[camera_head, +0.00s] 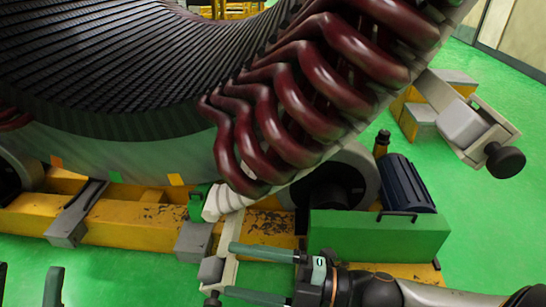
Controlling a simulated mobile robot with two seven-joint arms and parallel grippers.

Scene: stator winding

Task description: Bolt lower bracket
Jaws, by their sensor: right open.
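The lower bracket (231,236) is a pale bar hanging below the stator coils, with a grey block (210,269) and a dark knob at its lower end. My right gripper (231,269) reaches in from the right with two teal fingers. They are spread apart, one above the other, with tips at the bar's lower part. The upper finger crosses the bar in the picture; I cannot tell whether it touches. No bolt is clear to see. My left gripper (29,275) shows only as two dark fingertips, apart, at the bottom left edge.
The stator (140,95) with dark red coils (290,100) fills the top. It rests on a yellow frame (130,233) with rollers. A similar upper bracket (465,120) with a black knob juts out at right. A green block (378,234) and dark blue motor (407,184) stand above my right arm.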

